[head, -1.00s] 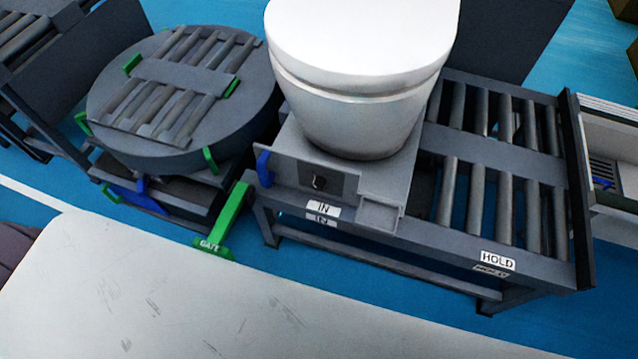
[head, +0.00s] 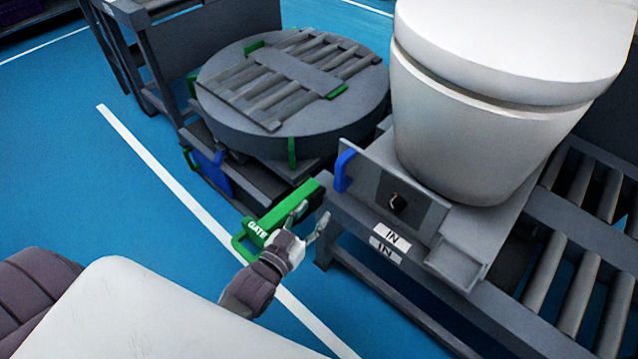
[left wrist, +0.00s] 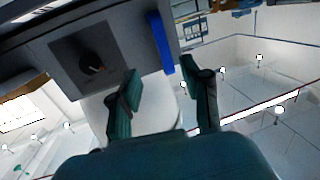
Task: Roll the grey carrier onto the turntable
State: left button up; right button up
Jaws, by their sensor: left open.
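The grey carrier (head: 461,262) sits on the roller conveyor at the IN label and bears a white toilet (head: 480,110). Its front panel has a dark knob and a blue handle (head: 344,170) at the left edge; the handle also shows in the left wrist view (left wrist: 160,42). The round grey turntable (head: 360,104), with rollers on top, stands left of the carrier. The green gate (head: 270,218) is at the conveyor's left end. My left gripper (head: 309,222) is open beside the gate, below the blue handle. Its fingers hold nothing in the left wrist view. My right gripper is not in view.
The roller conveyor (head: 577,262) extends right from the carrier. Green stops (head: 292,152) stand around the turntable's rim. Another grey conveyor frame (head: 150,45) is behind the turntable on the left. Blue floor (head: 75,170) with a white line is clear at left.

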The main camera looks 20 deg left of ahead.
aim_at(338, 173)
pick_arm(q)
jog(key=shift+t, duration=0.3)
jog(key=w, duration=0.4)
jog(key=w+d+r+b, duration=0.1)
jog(key=w, duration=0.3)
jog(key=w+r, duration=0.1)
jog(key=w, duration=0.3)
jog(key=shift+w+d, duration=0.35)
jog(key=shift+w, duration=0.5)
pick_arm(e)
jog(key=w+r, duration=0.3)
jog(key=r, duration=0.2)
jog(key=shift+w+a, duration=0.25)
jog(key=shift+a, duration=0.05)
pick_arm(q)
grip_shut()
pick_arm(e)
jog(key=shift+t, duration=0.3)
